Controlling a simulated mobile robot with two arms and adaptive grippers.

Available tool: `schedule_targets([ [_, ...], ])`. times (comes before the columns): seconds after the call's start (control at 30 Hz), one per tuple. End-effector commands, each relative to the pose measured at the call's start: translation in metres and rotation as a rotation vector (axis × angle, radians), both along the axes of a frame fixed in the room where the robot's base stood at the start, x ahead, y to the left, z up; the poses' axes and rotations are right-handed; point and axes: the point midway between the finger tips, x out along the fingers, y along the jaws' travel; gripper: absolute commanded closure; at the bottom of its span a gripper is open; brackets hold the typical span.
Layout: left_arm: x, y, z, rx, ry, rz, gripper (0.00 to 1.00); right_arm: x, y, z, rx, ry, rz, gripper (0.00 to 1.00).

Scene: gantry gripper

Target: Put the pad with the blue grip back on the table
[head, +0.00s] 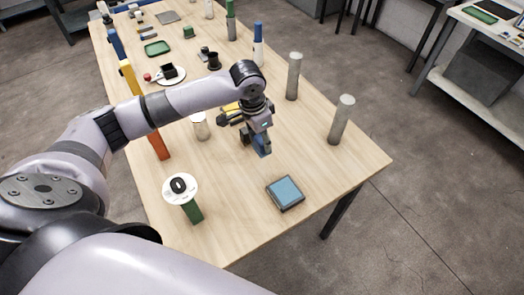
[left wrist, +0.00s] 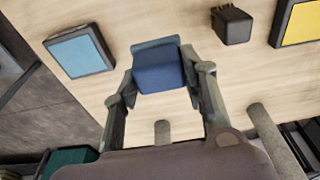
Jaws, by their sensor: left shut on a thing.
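My left gripper (head: 257,141) is shut on a blue block-like piece (head: 263,146), which looks like the blue grip of the pad. In the left wrist view the blue piece (left wrist: 158,70) sits between the two fingers (left wrist: 160,82). The gripper hangs over the table (head: 240,225), and I cannot tell how large the gap beneath the piece is. Any pad under the blue grip is hidden. A flat square with a light blue top and dark rim (head: 285,192) lies on the table, nearer the front edge; it also shows in the left wrist view (left wrist: 78,53). My right gripper is not in view.
Two grey cylinders (head: 341,118) stand to the right. A white disc with a black ring (head: 180,188) is at the front left, by a green block (head: 193,211). A yellow-topped square (left wrist: 300,24) and a small dark block (left wrist: 232,26) lie nearby. The front right corner is clear.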

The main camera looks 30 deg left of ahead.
Motion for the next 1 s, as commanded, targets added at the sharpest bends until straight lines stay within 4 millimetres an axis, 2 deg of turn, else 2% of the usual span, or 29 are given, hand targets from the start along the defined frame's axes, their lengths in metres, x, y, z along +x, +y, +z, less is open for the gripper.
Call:
schedule_targets([
  [0.1,0.000,0.000,-0.019,-0.001,0.001,0.001,0.83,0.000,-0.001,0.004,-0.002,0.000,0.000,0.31],
  [0.27,0.000,-0.001,-0.033,-0.001,0.001,0.001,0.83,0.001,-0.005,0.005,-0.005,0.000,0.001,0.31],
  [0.5,0.000,-0.001,-0.066,-0.002,0.001,0.002,0.83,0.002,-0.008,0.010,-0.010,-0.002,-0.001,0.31],
  [0.77,0.000,-0.001,-0.073,-0.001,-0.002,0.000,0.83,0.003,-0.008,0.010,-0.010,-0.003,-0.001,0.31],
  [0.8,0.000,-0.001,-0.073,-0.001,-0.001,0.000,0.60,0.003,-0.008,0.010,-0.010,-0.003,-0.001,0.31],
  [1.0,0.000,-0.001,-0.073,-0.001,-0.001,0.000,0.47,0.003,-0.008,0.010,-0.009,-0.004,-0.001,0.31],
])
